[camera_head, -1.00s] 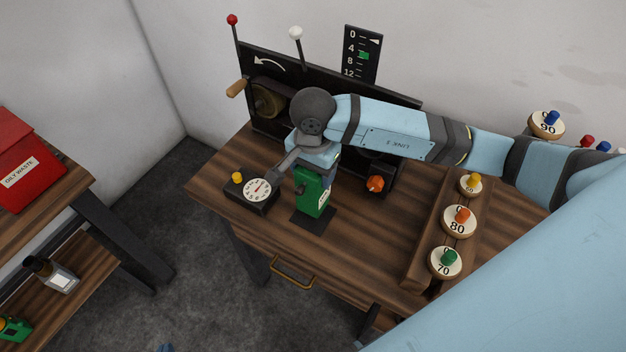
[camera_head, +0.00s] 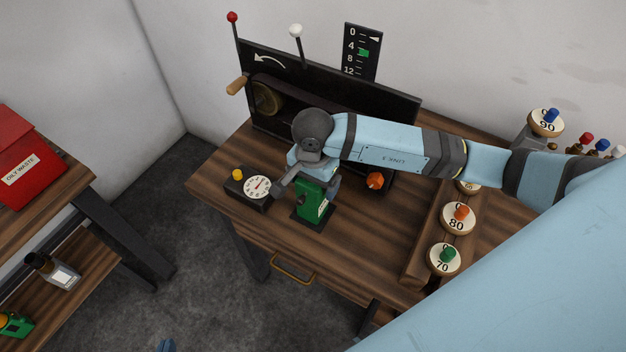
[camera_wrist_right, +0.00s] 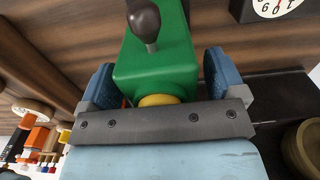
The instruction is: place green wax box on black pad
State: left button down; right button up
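The green wax box (camera_head: 311,205) stands upright over the black pad (camera_head: 297,222) near the front edge of the wooden bench. The pad's dark edges show around its base. My right gripper (camera_head: 312,181) reaches down on it from above. In the right wrist view, the blue fingers of my right gripper (camera_wrist_right: 160,85) lie against both sides of the green box (camera_wrist_right: 155,65), which has a dark knob. Whether the base fully touches the pad is hard to tell. Only a small blue tip of my left gripper (camera_head: 165,346) shows at the bottom edge.
A white-faced dial (camera_head: 257,187) on a black block sits just left of the box. A black machine panel (camera_head: 330,85) stands behind, with an orange knob (camera_head: 375,180) to the right. Numbered discs (camera_head: 444,258) line a wooden rail. The bench between box and rail is clear.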

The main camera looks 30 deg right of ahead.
notch_tip(320, 180, up, 11)
jog(key=shift+r+b, duration=0.2)
jog(key=shift+b, duration=0.95)
jog(key=shift+r, duration=0.45)
jog(key=shift+s, duration=0.1)
